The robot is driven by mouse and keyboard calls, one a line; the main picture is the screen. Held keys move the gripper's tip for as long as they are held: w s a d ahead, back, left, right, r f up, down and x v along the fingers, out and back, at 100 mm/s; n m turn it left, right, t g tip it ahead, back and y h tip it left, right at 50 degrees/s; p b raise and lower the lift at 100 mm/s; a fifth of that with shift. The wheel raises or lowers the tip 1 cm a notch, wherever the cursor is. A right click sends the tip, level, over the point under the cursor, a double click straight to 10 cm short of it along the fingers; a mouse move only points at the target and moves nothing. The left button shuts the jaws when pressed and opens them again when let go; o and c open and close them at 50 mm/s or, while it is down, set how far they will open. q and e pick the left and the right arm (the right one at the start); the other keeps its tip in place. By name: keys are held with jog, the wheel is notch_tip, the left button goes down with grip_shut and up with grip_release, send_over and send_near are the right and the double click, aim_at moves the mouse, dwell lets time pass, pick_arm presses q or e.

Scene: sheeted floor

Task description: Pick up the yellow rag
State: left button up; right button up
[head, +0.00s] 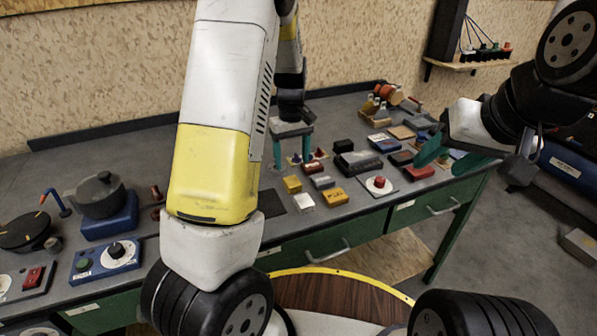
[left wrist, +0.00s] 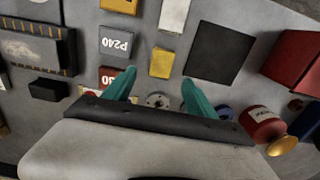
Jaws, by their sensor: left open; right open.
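Two small yellow pieces lie on the grey workbench. One yellow piece (head: 292,184) is below my left gripper in the head view, and it also shows in the left wrist view (left wrist: 162,62). The other, brownish yellow piece (head: 335,197) is to its right, partly cut off in the left wrist view (left wrist: 118,5). Both look block-like; I cannot tell which is the rag. My left gripper (head: 291,150) points down at the bench, its teal fingers apart and empty (left wrist: 159,90). My right gripper (head: 450,155) is open and empty at the bench's right end.
A red labelled cylinder (left wrist: 262,125) stands near the right finger. A pot (head: 100,194) and control boxes (head: 107,258) occupy the bench's left.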

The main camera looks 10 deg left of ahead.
aim_at(292, 181)
pick_arm(q)
notch_tip(292, 181, down, 8)
jog(key=shift+s+r, duration=0.15)
jog(key=shift+r, duration=0.05)
grip_shut()
dwell(0.4)
jog(key=shift+r, duration=0.1)
jog(key=shift+r, duration=0.6)
notch_tip(292, 181, up, 2)
jog(key=shift+d+r, duration=0.1)
jog(key=shift+r, duration=0.15)
jog(key=s+d, duration=0.2)
jog(key=s, duration=0.2)
jog(key=s+d, duration=0.2)
jog(key=s, duration=0.3)
jog(key=s+d+r, duration=0.1)
jog(key=s+d, duration=0.2)
jog(key=s, duration=0.2)
jog(key=shift+s+d, duration=0.1)
jog(key=shift+s, duration=0.05)
